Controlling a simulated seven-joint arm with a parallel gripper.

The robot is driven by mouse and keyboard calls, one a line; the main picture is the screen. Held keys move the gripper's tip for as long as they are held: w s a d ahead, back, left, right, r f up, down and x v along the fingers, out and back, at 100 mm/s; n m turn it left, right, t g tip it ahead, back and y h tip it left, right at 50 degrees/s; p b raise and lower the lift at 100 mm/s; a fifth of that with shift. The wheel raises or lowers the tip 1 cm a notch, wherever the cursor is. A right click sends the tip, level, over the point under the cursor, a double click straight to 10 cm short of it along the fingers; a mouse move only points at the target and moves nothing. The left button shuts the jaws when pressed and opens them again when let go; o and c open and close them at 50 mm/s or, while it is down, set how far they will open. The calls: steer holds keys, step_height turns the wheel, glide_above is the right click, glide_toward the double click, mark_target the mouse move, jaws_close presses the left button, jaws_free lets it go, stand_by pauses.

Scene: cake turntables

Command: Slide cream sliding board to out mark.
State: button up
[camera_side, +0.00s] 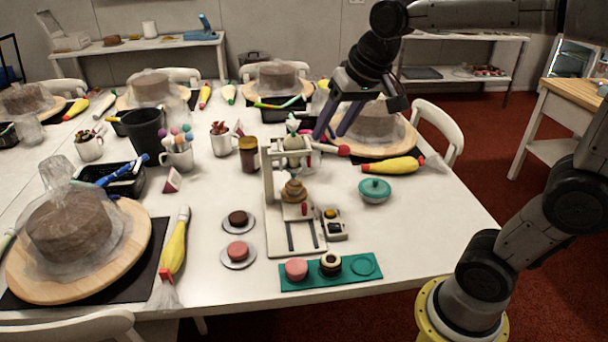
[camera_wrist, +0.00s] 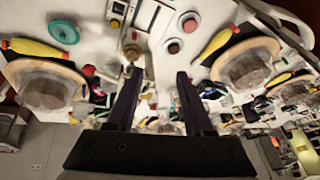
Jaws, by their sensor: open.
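The cream sliding board (camera_side: 291,214) sits on a cream stand (camera_side: 273,240) in the middle of the table, at the rear end of two dark rails. It has a red knob (camera_side: 304,209) at its front, and a small brown cake (camera_side: 294,191) stands at its rear. I cannot make out the out mark. My gripper (camera_side: 331,134) is open and empty, above and behind the stand, apart from the board. In the wrist view, the open fingers (camera_wrist: 158,73) point toward the stand, with the small cake (camera_wrist: 134,53) near the left fingertip.
A small control box (camera_side: 333,226) stands right of the rails. A teal tray (camera_side: 370,277) with two small cakes lies in front. Two saucers with cakes (camera_side: 238,254) are at left.

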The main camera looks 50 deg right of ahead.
steer(key=w+d+f+m+g, duration=0.1)
steer(key=w+d+f, duration=0.25)
steer(key=w, duration=0.35)
steer(key=m+g, duration=0.3)
steer(key=g, duration=0.1)
glide_above(304, 204)
step_height(304, 204, down, 19)
steer(key=shift+d+f, duration=0.1)
steer(key=shift+f, duration=0.5)
step_height(304, 204, down, 9)
steer(key=shift+r, duration=0.15)
steer(key=shift+c, duration=0.6)
jaws_close()
